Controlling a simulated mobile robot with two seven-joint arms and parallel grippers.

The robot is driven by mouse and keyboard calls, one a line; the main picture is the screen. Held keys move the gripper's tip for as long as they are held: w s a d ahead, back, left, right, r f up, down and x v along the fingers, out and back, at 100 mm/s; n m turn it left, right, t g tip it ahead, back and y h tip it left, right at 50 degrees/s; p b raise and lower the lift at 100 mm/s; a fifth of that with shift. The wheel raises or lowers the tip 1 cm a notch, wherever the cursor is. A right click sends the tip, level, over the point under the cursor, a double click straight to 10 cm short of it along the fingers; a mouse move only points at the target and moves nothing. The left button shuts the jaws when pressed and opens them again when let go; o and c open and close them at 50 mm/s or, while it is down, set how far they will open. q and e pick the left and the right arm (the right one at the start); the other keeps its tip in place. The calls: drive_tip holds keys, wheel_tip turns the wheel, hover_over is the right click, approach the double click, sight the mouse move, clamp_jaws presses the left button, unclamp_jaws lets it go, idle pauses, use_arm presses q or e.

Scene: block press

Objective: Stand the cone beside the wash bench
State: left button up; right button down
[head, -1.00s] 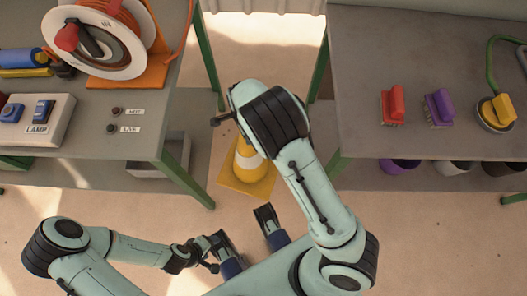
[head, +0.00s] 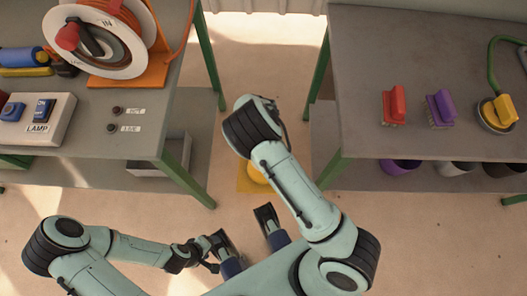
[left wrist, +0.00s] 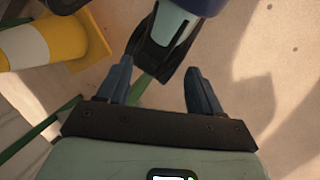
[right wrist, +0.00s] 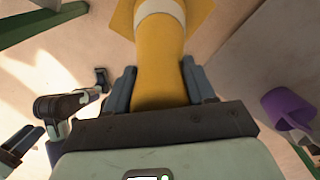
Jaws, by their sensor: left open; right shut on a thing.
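The yellow cone with a white band stands out in the right wrist view (right wrist: 158,75). My right gripper (right wrist: 158,66) is shut on its upper part. In the head view my right arm covers most of the cone; part of its yellow base (head: 249,184) shows between the two benches. Whether the base touches the floor I cannot tell. The cone also shows in the left wrist view (left wrist: 70,38), at upper left. My left gripper (left wrist: 158,66) is open and empty, apart from the cone. The bench with brushes (head: 365,60), at right, looks like the wash bench.
The left bench (head: 150,140) holds a cable reel (head: 105,40) and a lamp switch box (head: 38,118). Green legs flank the floor gap.

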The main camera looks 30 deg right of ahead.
use_arm(q)
drive_tip(key=w+a+f+t+y+b, duration=0.1)
drive_tip(key=w+a+f+t+b, duration=0.1)
drive_tip(key=w, duration=0.5)
wheel_tip(320, 180, down, 3)
drive_tip(key=shift+a+f+n+b, duration=0.15)
drive_tip(key=shift+a+n+b, duration=0.15)
drive_tip(key=shift+a+b, duration=0.55)
use_arm(e)
wheel_tip(320, 180, down, 16)
drive_tip(key=shift+r, duration=0.25)
use_arm(q)
drive_tip(key=shift+w+d+f, duration=0.1)
use_arm(e)
drive_tip(key=shift+f, duration=0.1)
drive_tip(key=shift+c, duration=1.9)
unclamp_jaws()
use_arm(q)
drive_tip(key=s+d+r+g+p, duration=0.1)
drive_tip(key=s+d+r+p, duration=0.1)
drive_tip(key=s+r+p, duration=0.1)
drive_tip(key=shift+s+d+r+h, duration=0.35)
drive_tip(key=shift+s+r, duration=0.15)
drive_tip(key=shift+s, duration=0.7)
use_arm(e)
wheel_tip(320, 180, up, 12)
